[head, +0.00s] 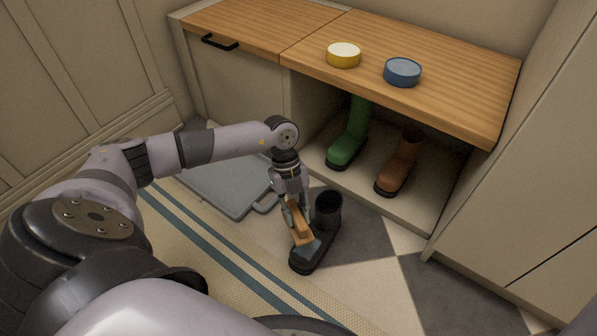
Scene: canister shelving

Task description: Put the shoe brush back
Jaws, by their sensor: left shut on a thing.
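In the head view, the shoe brush (299,226) has a light wooden handle and a blue-grey end. My left gripper (291,208) points down and is shut on the brush's handle. The brush is tilted, its lower end at or just above the toe of a black boot (327,214); I cannot tell whether they touch. The boot stands upright on the tiled floor. My right gripper is not in view.
A wooden-topped bench (290,28) carries a yellow tin (343,55) and a blue tin (402,72). Its open cubby holds a green boot (347,145) and a brown boot (397,168). A grey tray (222,183) with a handle lies on the floor beside a striped mat (240,268).

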